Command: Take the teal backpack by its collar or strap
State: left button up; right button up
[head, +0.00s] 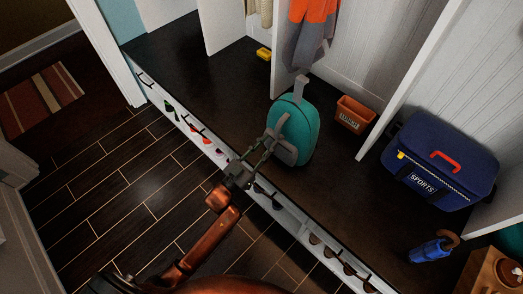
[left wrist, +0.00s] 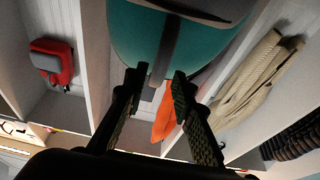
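The teal backpack (head: 299,122) stands on the dark bench in front of a white divider. It has a grey strap or loop (head: 300,90) at its top and grey trim on its front. My left gripper (head: 267,146) is at the backpack's front left side, below its top. In the left wrist view the teal backpack (left wrist: 205,45) fills the upper middle, with a grey band (left wrist: 168,45) down it. The fingers of my left gripper (left wrist: 159,76) are apart, with the lower part of the band seen between them. Whether they touch it is unclear. My right gripper is not in view.
An orange bin (head: 353,113) stands right of the backpack, and a blue sports bag (head: 445,160) sits farther right. A blue umbrella (head: 432,250) lies near the bench edge. Orange and grey clothing (head: 308,30) hangs above the backpack. Shoes fill the cubbies below the bench.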

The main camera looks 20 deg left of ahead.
aim_at(277, 139)
pick_arm(q)
jog(key=shift+p+x, duration=0.3)
jog(key=shift+x, duration=2.6)
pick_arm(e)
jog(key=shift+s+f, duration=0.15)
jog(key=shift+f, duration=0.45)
pick_arm(q)
jog(key=shift+c, duration=0.3)
grip_shut()
jog(key=shift+r, duration=0.1)
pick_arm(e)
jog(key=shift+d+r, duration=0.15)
